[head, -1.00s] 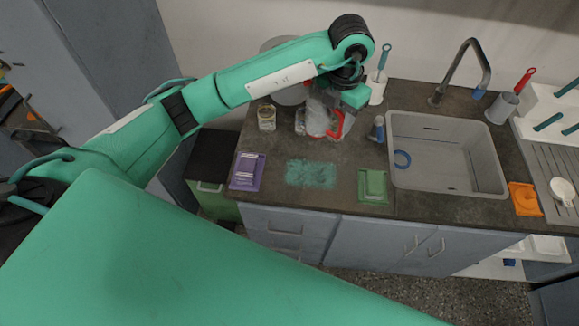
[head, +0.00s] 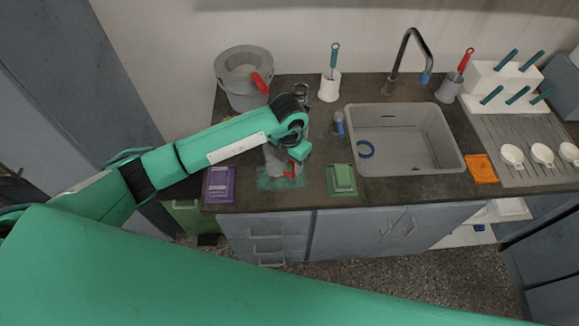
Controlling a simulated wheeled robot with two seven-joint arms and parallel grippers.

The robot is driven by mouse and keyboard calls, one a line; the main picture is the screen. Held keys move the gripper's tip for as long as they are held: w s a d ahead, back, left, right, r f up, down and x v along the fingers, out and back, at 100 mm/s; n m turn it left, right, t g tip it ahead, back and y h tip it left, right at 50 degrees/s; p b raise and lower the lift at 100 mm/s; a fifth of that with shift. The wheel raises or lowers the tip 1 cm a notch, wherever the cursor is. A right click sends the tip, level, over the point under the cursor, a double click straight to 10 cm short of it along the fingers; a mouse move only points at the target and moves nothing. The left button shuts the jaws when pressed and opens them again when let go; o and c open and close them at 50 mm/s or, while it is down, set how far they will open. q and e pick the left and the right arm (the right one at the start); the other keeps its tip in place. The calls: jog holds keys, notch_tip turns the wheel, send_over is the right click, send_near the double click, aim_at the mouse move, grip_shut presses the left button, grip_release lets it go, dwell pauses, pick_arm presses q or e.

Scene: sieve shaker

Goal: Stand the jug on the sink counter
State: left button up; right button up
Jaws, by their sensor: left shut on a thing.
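The clear jug (head: 273,160) with a red handle is on or just above the teal patch (head: 270,184) on the dark sink counter (head: 308,193). It looks roughly upright, but my arm covers much of it, and I cannot tell whether its base touches the counter. My left gripper (head: 294,165) is shut on the jug at its handle side; its fingers are mostly hidden. My right gripper is out of view.
A purple packet (head: 220,187) lies left of the jug and a green sponge-like block (head: 342,179) lies right. A small blue-topped bottle (head: 339,124) stands by the sink (head: 440,164). A grey pot (head: 243,83) stands behind my arm.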

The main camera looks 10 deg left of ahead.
pick_arm(q)
notch_tip(320, 180, down, 4)
jog(key=shift+p, duration=0.55)
jog(key=shift+f, duration=0.2)
jog(key=shift+f, duration=0.2)
jog(key=o, duration=1.3)
jog(key=shift+r, duration=0.1)
